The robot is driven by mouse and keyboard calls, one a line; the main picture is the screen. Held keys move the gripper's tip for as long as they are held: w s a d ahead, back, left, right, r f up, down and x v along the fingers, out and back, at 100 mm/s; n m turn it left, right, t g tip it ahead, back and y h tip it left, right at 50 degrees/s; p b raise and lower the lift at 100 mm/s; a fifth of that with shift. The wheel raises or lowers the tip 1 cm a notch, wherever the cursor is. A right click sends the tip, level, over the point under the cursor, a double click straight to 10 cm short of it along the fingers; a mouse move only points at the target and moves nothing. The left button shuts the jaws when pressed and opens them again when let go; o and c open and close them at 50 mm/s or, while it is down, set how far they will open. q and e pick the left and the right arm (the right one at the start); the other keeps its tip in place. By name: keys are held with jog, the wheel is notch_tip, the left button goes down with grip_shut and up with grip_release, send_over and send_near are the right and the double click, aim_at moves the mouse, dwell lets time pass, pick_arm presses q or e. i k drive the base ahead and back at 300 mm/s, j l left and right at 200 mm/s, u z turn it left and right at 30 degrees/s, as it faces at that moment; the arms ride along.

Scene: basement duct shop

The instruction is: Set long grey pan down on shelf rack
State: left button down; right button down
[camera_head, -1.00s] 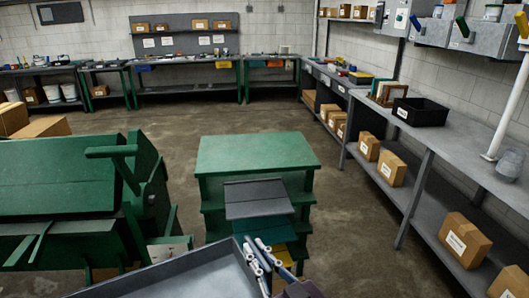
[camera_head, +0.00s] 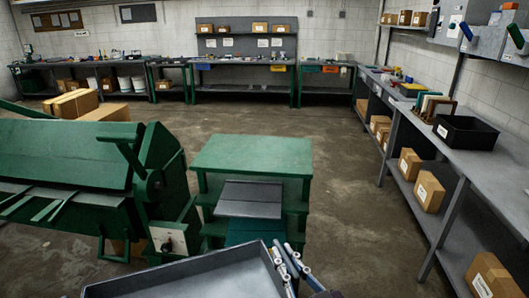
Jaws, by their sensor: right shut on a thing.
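The long grey pan (camera_head: 185,283) is at the bottom centre of the head view, its rim and shallow inside showing. Its near part is cut off by the frame edge. My right gripper (camera_head: 284,262) is shut on the pan at its right end wall. A green rack (camera_head: 250,150) with a flat top and lower levels stands beyond the pan. A dark grey sloped sheet (camera_head: 250,199) is at its near side. I cannot tell a gap or contact between pan and rack. My left gripper is not in view.
A large green machine (camera_head: 70,155) stands left of the rack. A long grey bench (camera_head: 490,165) runs along the right, with a black bin (camera_head: 465,132) on top and boxes (camera_head: 428,190) below. The floor (camera_head: 350,200) between rack and bench is clear.

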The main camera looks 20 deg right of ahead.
aim_at(299, 157)
jog(key=l+u, duration=0.15)
jog(key=l, duration=0.65)
jog(key=l+u, duration=0.2)
jog(key=l, duration=0.6)
jog(key=i+l+u, duration=0.1)
jog(key=l, duration=0.75)
jog(key=l+u, duration=0.1)
jog(key=l, duration=0.75)
